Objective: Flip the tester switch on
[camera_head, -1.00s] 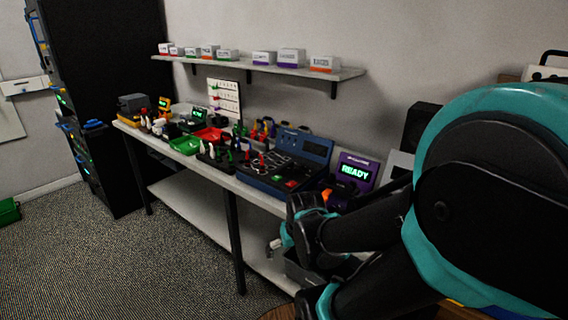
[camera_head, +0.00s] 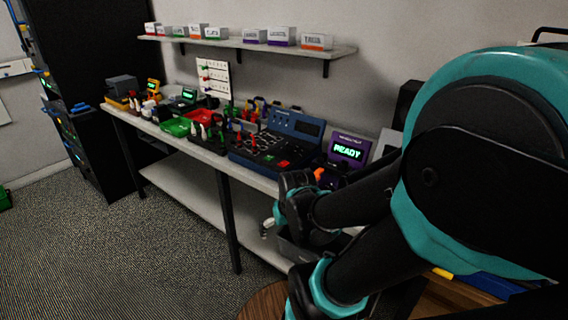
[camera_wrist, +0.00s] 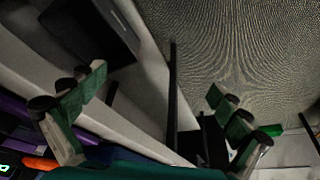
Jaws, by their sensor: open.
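A blue tester-like case (camera_head: 283,139) with a dark screen and a black panel with a red patch sits on the workbench. To its right stands a purple unit (camera_head: 347,150) with a screen lit READY. No switch can be made out clearly on either one. My gripper (camera_wrist: 155,115) is open, with nothing between its green-padded fingers in the wrist view. In the head view my wrist is in front of the bench's right part, and the fingers are mostly hidden. An orange part (camera_head: 319,174) shows beside the purple unit.
The workbench (camera_head: 262,184) also carries a green tray (camera_head: 176,127), a red tray (camera_head: 200,116) and several small tools. A shelf (camera_head: 247,43) with labelled boxes is above it. A dark rack (camera_head: 85,90) stands at the left. The carpet (camera_head: 150,250) in front is clear.

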